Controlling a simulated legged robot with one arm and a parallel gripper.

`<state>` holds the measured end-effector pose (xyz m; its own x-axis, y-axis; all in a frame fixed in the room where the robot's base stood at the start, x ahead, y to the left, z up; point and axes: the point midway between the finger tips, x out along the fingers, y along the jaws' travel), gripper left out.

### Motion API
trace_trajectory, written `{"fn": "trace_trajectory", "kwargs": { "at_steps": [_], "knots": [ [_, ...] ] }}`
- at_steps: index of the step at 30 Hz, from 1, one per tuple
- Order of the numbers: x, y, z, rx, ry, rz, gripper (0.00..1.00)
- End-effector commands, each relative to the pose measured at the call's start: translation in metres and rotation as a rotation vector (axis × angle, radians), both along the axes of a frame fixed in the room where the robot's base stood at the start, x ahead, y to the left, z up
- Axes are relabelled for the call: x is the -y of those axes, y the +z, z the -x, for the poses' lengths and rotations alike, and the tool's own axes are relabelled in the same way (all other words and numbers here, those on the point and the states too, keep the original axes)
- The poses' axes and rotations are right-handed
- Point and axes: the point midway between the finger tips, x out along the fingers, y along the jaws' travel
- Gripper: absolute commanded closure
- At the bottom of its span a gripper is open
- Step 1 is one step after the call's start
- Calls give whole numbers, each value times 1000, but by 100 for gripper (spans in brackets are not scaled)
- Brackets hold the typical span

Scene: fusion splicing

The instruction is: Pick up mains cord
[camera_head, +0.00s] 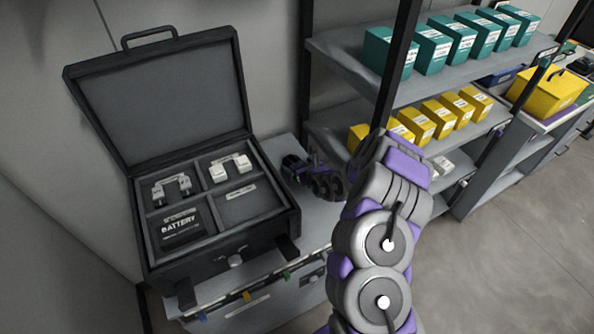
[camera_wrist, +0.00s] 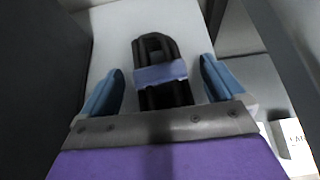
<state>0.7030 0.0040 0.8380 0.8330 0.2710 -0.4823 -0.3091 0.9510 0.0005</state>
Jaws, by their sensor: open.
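The mains cord (camera_wrist: 158,92) is a black folded bundle with a pale blue-purple band around its middle. It lies on a light grey surface in the wrist view. My gripper (camera_wrist: 161,66) is open, with one blue finger on each side of the bundle and a visible gap to each. The near end of the cord is hidden behind the gripper's grey front edge. In the head view my gripper (camera_head: 303,172) is at the grey cabinet top, right of the black case, partly hidden. The cord cannot be clearly told apart there.
An open black case (camera_head: 222,245) with white parts and a battery compartment stands close on the left. A shelf (camera_head: 350,68) with teal boxes (camera_head: 431,50) and yellow boxes (camera_head: 437,118) stands behind to the right. The cabinet top (camera_head: 313,222) has a little bare room.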

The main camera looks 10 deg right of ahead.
Motion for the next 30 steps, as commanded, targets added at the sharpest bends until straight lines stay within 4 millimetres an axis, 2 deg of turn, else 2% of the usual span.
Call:
{"fn": "trace_trajectory", "kwargs": {
  "at_steps": [7,27,30],
  "knots": [
    [-2,1,-1,1,0,1,5],
    [-1,1,-2,1,0,1,69],
    [-1,1,-2,1,0,1,70]
  ]
}}
